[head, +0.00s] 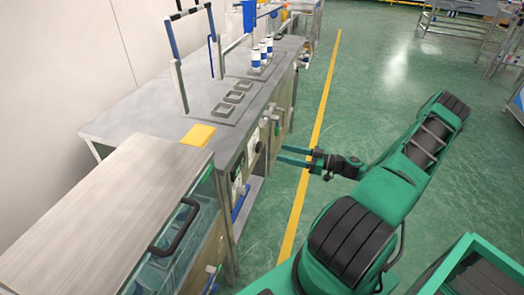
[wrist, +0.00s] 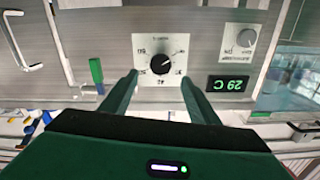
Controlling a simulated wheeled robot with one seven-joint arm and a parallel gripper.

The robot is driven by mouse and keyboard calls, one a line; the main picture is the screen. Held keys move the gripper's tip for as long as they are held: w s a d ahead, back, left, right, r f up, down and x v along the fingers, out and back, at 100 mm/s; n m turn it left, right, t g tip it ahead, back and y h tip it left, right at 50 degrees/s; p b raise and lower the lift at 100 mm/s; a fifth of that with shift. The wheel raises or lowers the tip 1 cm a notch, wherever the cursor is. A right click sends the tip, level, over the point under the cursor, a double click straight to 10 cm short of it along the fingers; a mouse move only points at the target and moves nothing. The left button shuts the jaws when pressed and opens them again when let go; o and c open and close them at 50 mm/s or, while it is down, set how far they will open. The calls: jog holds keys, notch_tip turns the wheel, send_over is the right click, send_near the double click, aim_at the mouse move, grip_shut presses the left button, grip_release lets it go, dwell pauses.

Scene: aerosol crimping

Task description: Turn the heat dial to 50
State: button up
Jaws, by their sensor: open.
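In the wrist view, which looks upside down, a black round dial (wrist: 161,64) sits on a white plate with a scale around it. Its pale pointer mark aims to the upper right of the picture. The small scale numbers are hard to read. My gripper (wrist: 160,79) is open, with one green finger on each side of the dial and the dial between them in the picture. I cannot tell whether the fingers touch it. In the head view my gripper (head: 280,155) reaches left to the bench's front panel, where the dial is too small to make out.
A green display (wrist: 228,84) seems to read 29 C, inverted. A second, grey knob (wrist: 241,38) sits on a plate beside it. The bench (head: 130,115) bears bottles and trays. Green floor is open to the right.

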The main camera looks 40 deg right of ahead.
aim_at(261, 148)
jog(key=x, duration=0.9)
jog(key=shift+w+a, duration=0.2)
jog(key=shift+c, duration=0.5)
jog(key=c, duration=0.9)
jog(key=shift+a, duration=0.3)
jog(key=shift+c, duration=0.2)
jog(key=shift+d, duration=0.2)
